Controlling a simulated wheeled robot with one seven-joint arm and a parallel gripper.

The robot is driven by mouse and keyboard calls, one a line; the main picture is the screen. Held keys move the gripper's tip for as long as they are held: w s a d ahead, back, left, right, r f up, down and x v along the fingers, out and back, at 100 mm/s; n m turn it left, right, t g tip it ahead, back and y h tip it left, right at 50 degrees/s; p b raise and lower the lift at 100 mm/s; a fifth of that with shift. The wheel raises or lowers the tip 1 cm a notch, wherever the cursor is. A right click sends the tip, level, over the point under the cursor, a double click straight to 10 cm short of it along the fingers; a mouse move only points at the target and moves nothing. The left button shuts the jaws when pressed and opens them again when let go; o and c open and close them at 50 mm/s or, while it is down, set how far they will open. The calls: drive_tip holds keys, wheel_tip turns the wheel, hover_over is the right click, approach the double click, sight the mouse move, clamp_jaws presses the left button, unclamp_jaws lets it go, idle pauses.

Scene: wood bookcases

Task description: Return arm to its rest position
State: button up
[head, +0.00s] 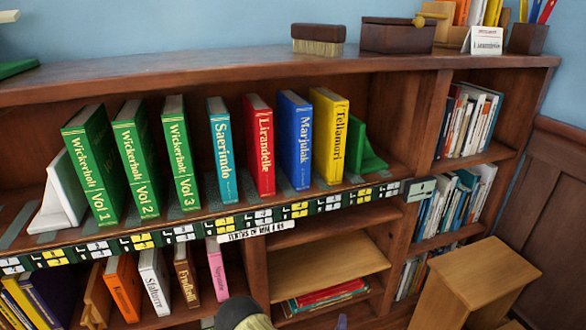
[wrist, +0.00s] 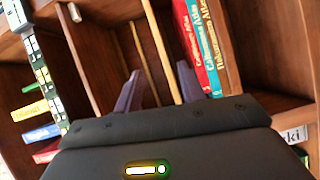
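My gripper (wrist: 158,88) shows in the wrist view, with its two dark fingers apart and nothing visible between them. The fingers point toward the wooden bookcase, and shelf boards show behind the gap. In the head view, a dark and yellowish rounded part at the bottom edge is probably part of my arm; the fingers cannot be made out clearly there. The bookcase (head: 180,80) fills most of the head view. On its upper shelf stand green Wickerholt volumes (head: 90,165), a teal book (head: 222,150), a red book (head: 259,145), a blue book (head: 295,140) and a yellow book (head: 328,135).
A white bookend (head: 62,190) and a green bookend (head: 370,158) flank the row. A wooden stool (head: 485,272) stands at the lower right. A brush (head: 318,40) and a box (head: 397,36) sit on top. Red and teal atlases (wrist: 200,45) show near my gripper.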

drive_tip(key=s+a+r+m+g+y+p, duration=0.1)
drive_tip(key=s+r+m+g+y+p, duration=0.15)
drive_tip(key=r+m+g, duration=1.05)
drive_tip(key=s+d+r+m+g+y, duration=0.1)
drive_tip(key=s+d+r, duration=0.1)
drive_tip(key=s+r, duration=0.95)
wheel_tip(320, 180, up, 38)
drive_tip(key=p, duration=3.7)
drive_tip(key=shift+w+p, duration=0.25)
drive_tip(key=shift+p, duration=0.1)
drive_tip(key=shift+w, duration=0.1)
drive_tip(key=shift+r, duration=0.1)
